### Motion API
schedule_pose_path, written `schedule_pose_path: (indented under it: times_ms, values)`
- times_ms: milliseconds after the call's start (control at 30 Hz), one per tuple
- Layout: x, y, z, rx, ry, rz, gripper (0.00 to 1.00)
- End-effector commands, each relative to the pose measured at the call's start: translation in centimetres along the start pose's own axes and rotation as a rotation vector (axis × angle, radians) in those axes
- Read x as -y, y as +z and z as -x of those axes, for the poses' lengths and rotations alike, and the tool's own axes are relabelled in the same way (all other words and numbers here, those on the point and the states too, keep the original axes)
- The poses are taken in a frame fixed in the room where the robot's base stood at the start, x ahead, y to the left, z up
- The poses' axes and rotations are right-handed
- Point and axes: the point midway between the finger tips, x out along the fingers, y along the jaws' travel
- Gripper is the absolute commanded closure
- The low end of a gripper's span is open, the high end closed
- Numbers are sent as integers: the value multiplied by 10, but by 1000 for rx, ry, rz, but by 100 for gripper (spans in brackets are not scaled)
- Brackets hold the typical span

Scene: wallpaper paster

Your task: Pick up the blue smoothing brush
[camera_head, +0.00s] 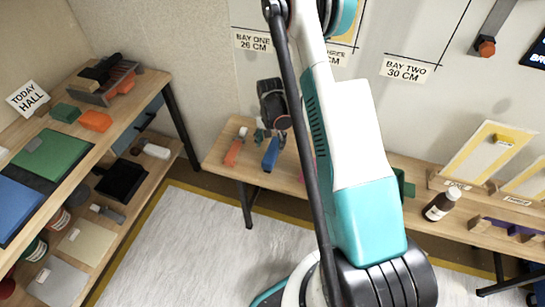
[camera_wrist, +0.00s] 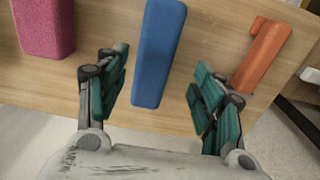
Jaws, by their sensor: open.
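The blue smoothing brush (camera_head: 271,153) lies on the wooden bench by the back wall. In the wrist view the blue brush (camera_wrist: 158,50) is a long block whose near end points toward my gripper (camera_wrist: 160,95). My gripper's teal fingers are spread open, one on each side of the brush's near end, with gaps to both. I cannot tell how high the fingers are above the bench. In the head view my gripper (camera_head: 266,132) is small and partly hidden by the wrist, just by the brush.
An orange tool (camera_wrist: 263,50) lies to the right of the brush in the wrist view, and a pink block (camera_wrist: 45,28) to the left. A brown bottle (camera_head: 442,204) stands farther right. A shelf unit (camera_head: 150,88) stands at left.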

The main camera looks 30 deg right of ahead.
Motion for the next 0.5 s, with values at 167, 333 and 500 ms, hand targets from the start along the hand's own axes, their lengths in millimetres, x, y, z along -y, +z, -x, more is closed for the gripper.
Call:
schedule_pose_path:
  times_ms: [167, 333, 500]
  values:
    - [-2, -1, -11, 0, 0, -1, 38]
    - [-8, -3, -34, 0, 0, -2, 38]
    - [-7, -2, -53, -1, 0, 0, 38]
